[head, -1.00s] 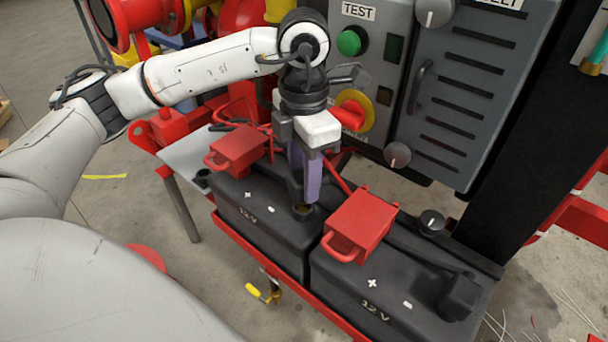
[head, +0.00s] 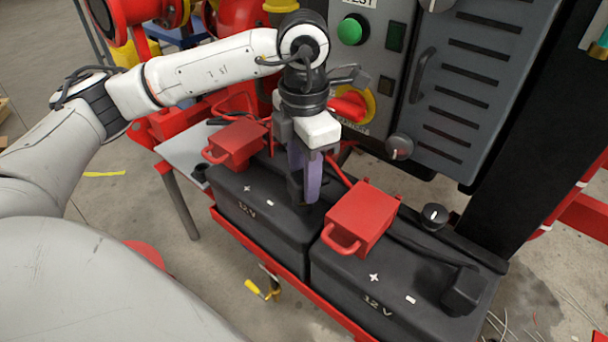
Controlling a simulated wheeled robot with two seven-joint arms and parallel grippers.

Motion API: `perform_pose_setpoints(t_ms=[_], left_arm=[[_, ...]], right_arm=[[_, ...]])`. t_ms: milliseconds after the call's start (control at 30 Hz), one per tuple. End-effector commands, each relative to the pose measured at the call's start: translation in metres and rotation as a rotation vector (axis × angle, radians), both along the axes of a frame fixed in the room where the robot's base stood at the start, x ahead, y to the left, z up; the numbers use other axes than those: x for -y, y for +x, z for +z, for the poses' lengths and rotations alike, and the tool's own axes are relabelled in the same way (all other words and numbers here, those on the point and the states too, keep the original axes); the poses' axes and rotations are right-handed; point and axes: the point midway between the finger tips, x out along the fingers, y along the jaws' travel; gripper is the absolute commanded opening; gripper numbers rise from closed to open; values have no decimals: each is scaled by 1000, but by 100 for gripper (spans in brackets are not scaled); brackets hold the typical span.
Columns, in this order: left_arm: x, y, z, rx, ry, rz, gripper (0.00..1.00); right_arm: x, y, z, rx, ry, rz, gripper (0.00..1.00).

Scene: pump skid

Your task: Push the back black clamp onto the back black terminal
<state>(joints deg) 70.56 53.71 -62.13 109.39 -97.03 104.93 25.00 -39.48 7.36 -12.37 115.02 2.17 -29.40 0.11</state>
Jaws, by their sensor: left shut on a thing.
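My left gripper (head: 308,185) is pointed down over the right end of the left-hand 12 V battery (head: 262,222). It is shut on the back black clamp (head: 297,188), a dark piece mostly hidden by the purple-grey finger. The clamp's lower end is at the battery top. The back black terminal is hidden under the clamp and fingers, so I cannot tell how far down the clamp sits on it. Another black clamp (head: 462,292) sits at the right end of the right-hand battery (head: 345,285). My right gripper is not in view.
Red terminal covers with handles stand close on both sides of the gripper, one left (head: 237,143) and one right (head: 362,215). A grey control panel (head: 450,100) with knobs rises behind. A black cap (head: 434,216) is behind the right battery. A red tray edge (head: 262,250) runs in front.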

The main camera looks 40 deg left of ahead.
Motion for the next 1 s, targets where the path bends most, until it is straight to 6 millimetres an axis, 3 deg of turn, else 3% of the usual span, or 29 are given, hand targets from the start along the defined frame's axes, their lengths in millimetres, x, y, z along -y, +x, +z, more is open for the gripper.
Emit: perform_pose_setpoints(t_ms=[833, 867, 967, 1000], left_arm=[[0, 0, -13, 0, 0, 0, 3], [0, 0, -13, 0, 0, 0, 37], [0, 0, -13, 0, 0, 0, 54], [0, 0, -13, 0, 0, 0, 56]], right_arm=[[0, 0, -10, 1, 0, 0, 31], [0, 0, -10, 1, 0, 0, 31], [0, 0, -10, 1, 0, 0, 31], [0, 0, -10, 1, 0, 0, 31]])
